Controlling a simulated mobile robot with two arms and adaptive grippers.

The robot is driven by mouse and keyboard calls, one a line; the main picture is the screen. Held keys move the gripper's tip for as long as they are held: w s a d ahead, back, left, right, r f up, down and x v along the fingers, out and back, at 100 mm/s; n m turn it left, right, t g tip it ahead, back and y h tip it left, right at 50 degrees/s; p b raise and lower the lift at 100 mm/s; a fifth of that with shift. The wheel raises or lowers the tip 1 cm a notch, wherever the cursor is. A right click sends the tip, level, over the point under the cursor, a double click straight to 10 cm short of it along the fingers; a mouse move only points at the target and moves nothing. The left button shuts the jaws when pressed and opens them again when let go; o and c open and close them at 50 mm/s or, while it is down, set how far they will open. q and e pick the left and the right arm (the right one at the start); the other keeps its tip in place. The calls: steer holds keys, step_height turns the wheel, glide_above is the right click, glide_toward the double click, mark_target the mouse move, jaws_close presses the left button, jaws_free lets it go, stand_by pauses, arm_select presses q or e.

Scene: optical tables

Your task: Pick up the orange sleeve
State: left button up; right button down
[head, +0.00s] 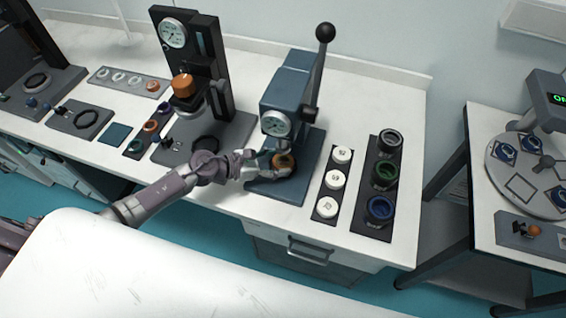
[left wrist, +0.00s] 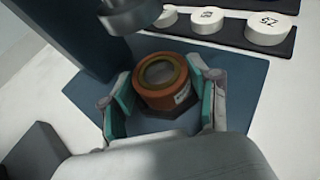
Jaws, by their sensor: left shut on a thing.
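The orange sleeve (left wrist: 160,82) stands upright on the base of the blue press, with a yellowish ring at its top and a pale label on its side. In the left wrist view my left gripper (left wrist: 163,100) has its teal-padded fingers on both sides of the sleeve, shut on it. In the head view the left gripper (head: 277,163) reaches in from the left, and the sleeve (head: 284,163) shows partly between its fingers, under the press gauge. The sleeve's lower side is partly hidden by the gripper. My right gripper is not in view.
The blue press (head: 287,92) rises over the sleeve, with a black-knobbed lever (head: 325,33). Its ram (left wrist: 129,14) hangs close above. To the right are a strip of white weights (head: 334,180) and a rack of dark rings (head: 372,215). A black gauge stand (head: 210,60) is at left.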

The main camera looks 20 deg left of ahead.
mark_target(277, 163)
arm_select(q)
steer(key=shift+r, duration=0.1)
steer(key=shift+r, duration=0.5)
step_height(277, 163, up, 2)
steer(key=shift+r, duration=0.1)
steer(key=s+a+b, duration=0.4)
steer(key=a, duration=0.1)
steer(key=s+a+f+b, duration=0.1)
steer(key=s+a+b, duration=0.1)
steer(key=a, duration=0.1)
steer(key=shift+s, duration=0.2)
steer(key=s+a+b, duration=0.1)
steer(key=s+a, duration=0.1)
steer(key=s+a+r, duration=0.1)
steer(key=s+a, duration=0.1)
steer(key=a, duration=0.1)
steer(key=shift+b, duration=0.35)
steer(key=shift+s+a+r, duration=0.1)
steer(key=shift+s+a, duration=0.3)
steer(key=shift+a, duration=0.2)
